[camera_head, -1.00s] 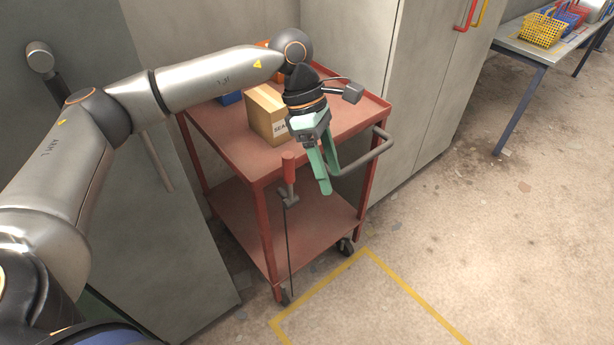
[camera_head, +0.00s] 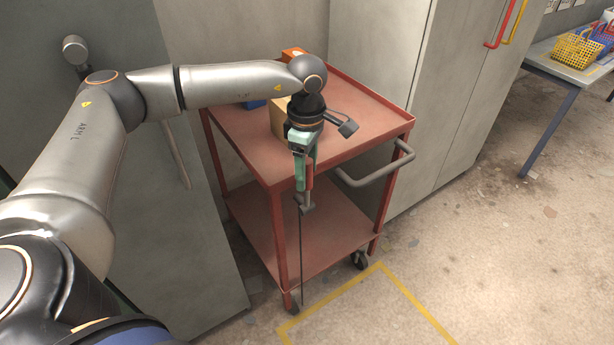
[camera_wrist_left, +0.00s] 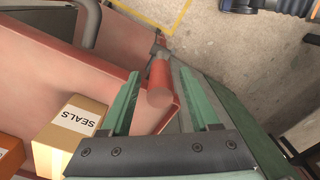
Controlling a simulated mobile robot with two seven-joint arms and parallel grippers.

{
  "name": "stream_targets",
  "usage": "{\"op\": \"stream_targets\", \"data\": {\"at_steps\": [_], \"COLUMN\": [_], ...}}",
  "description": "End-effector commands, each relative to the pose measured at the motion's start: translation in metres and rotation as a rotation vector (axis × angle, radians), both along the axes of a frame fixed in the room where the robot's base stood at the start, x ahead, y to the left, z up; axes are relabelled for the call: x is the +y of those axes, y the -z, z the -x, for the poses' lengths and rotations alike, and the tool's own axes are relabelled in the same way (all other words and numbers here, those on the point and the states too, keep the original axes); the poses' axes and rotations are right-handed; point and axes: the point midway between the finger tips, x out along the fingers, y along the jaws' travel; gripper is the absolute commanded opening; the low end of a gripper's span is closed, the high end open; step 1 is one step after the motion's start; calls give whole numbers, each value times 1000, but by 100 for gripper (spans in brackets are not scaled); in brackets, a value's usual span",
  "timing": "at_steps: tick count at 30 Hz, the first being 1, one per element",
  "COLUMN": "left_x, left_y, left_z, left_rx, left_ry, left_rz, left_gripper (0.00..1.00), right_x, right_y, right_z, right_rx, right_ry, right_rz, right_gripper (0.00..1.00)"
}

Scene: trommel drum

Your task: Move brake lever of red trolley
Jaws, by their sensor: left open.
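The red trolley (camera_head: 245,133) stands against the wall, with two shelves and a grey push handle (camera_head: 378,172). Its brake lever (camera_head: 309,182) has a red grip on a grey joint, with a thin rod running down beside the front leg. My left gripper (camera_head: 304,170), with green fingers, points down at the lever's top. My right gripper is not in view.
A box marked SEALS (camera_wrist_left: 72,135) sits on the top shelf, partly hidden by my wrist in the head view. A grey cabinet (camera_head: 375,50) stands behind the trolley. A table (camera_head: 562,68) with baskets is at the far right. Floor in front is clear.

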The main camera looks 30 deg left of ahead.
Motion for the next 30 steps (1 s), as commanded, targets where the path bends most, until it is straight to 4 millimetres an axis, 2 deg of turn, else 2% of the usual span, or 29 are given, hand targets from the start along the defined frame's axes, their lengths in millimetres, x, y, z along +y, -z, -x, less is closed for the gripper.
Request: {"op": "stream_targets", "data": {"at_steps": [1, 6, 15, 30], "left_x": [0, 0, 0, -1], "left_y": [8, 20, 22, 22], "left_z": [0, 0, 0, 0], "left_rx": [3, 1, 0, 0], "left_ry": [0, 1, 1, 1], "left_rz": [-1, 0, 1, 1], "left_gripper": [62, 62, 62, 7], "right_x": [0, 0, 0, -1], "right_y": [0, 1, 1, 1], "right_z": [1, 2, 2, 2], "right_rx": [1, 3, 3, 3], "right_ry": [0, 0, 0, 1], "right_rz": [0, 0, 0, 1], "right_gripper": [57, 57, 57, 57]}}
